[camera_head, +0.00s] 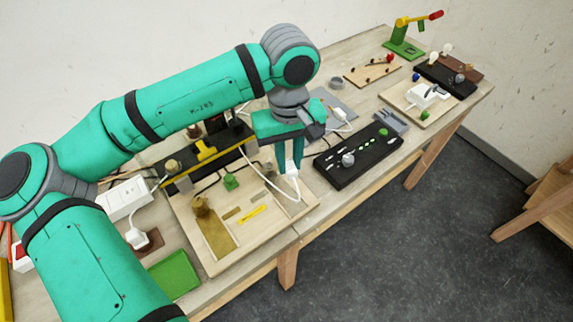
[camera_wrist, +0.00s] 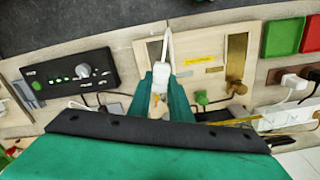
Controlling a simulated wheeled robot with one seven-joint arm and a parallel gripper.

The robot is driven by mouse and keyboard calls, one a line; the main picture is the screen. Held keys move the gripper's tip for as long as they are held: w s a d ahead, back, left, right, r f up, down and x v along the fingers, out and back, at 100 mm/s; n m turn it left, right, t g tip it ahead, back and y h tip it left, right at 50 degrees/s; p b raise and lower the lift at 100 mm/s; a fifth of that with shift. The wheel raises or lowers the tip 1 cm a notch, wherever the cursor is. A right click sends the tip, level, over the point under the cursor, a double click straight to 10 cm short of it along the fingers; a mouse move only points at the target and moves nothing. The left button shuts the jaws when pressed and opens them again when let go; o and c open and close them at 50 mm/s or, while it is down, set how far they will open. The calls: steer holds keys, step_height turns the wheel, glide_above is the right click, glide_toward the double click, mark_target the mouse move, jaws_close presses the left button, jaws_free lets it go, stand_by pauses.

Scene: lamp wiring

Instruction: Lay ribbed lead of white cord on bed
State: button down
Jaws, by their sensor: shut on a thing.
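My gripper (camera_head: 290,172) is shut on a white block-like part of the white cord (camera_wrist: 161,76), its fingers on either side. In the wrist view my gripper (camera_wrist: 163,92) points at the pale wooden board. The white cord (camera_head: 262,178) curves from the board's back toward my gripper, and a thin end runs over the front edge side. The pale wooden board (camera_head: 275,232) bears a brass plate (camera_head: 216,232), a yellow strip (camera_head: 253,214) and a green clip (camera_head: 230,181). I cannot make out ribs on the cord, nor which part is the bed.
A black control box (camera_head: 357,160) with a grey knob stands right of the board. A green tray (camera_head: 174,274) lies at the front left, near a white power strip (camera_head: 125,198). A lamp board (camera_head: 418,104) and a green press (camera_head: 403,45) stand farther right.

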step_height(320, 180, down, 5)
steer(key=w+a+n, duration=0.1)
steer(key=n, duration=0.2)
glide_above(285, 195)
steer(key=shift+n, duration=0.3)
steer(key=shift+f, duration=2.7)
steer(key=shift+s+f, duration=0.1)
steer(key=shift+f, duration=0.1)
steer(key=shift+f, duration=0.6)
steer(key=shift+f, duration=0.2)
steer(key=shift+f, duration=0.4)
steer(key=shift+f, duration=0.6)
